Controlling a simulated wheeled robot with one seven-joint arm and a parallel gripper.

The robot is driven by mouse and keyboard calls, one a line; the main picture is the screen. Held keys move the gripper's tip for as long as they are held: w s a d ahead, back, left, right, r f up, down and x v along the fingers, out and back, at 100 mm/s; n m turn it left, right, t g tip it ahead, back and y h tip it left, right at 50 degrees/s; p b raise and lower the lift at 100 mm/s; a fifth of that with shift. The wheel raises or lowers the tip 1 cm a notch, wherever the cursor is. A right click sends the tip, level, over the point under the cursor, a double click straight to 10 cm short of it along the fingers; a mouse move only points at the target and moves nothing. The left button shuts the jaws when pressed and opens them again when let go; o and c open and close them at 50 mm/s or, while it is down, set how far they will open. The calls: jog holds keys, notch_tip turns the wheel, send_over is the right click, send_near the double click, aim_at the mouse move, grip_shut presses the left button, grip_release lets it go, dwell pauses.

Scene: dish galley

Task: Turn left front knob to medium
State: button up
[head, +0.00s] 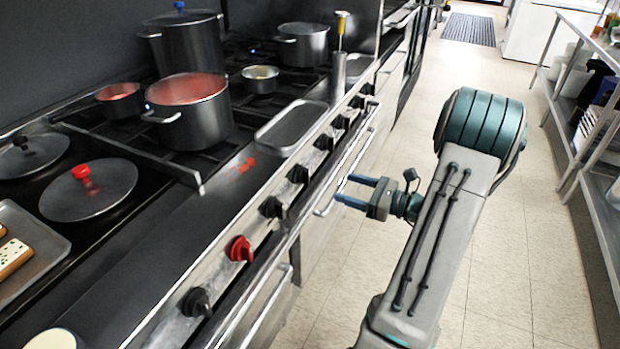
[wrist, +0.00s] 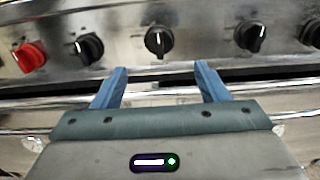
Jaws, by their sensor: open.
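A row of knobs runs along the stove's front panel. A red knob (head: 239,249) stands among black ones, and it also shows at the left of the wrist view (wrist: 28,57). A black knob (wrist: 158,40) is centred ahead of my gripper (wrist: 160,70) in the wrist view, its white mark pointing roughly up; it appears to be the second black knob (head: 299,174) beyond the red one. My blue-fingered gripper (head: 343,188) is open and empty, in front of the panel and apart from it. No label shows which knob is left front.
Rails (head: 322,211) run below the knobs, close to my fingers. Pots, including a large one with red contents (head: 190,117), stand on the stove. A metal tray (head: 291,128) lies near its front edge. The tiled aisle is clear; a shelf rack (head: 597,215) stands at right.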

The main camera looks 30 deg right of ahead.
aim_at(304, 176)
jog(key=x, duration=1.1)
jog(key=shift+w+a, duration=0.2)
jog(key=shift+a, duration=0.05)
jog(key=c, duration=1)
